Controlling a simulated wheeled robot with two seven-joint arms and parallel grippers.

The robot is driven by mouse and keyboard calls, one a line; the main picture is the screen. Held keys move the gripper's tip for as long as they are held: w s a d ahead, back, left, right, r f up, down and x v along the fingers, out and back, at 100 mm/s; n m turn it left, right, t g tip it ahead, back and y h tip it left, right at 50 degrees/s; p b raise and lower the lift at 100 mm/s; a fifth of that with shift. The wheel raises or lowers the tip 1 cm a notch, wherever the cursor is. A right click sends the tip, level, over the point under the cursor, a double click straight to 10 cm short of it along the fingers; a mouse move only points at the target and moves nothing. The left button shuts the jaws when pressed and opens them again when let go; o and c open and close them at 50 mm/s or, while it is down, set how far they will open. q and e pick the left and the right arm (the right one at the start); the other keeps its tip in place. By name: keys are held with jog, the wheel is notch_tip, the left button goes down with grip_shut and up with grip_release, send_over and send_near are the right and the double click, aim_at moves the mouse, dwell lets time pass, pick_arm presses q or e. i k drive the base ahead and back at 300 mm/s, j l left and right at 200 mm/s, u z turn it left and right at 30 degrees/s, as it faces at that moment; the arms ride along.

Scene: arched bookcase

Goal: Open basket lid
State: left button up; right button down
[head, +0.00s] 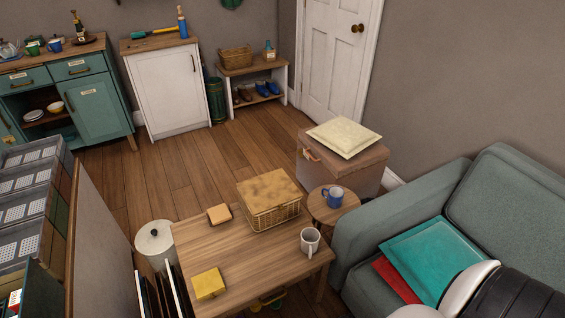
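Neither of my grippers is in the head view. A white and black arm part, apparently mine, shows at the bottom right, over the sofa and well apart from the basket.
A white mug (310,240), a small tan block (219,214) and a yellow box (208,284) are on the table. A round side table (322,212) with a blue mug (335,196) stands close to the basket. A sofa (375,220) is at right. Floor beyond the table is clear.

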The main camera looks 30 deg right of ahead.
aim_at(262, 193)
jog(key=z, duration=1.05)
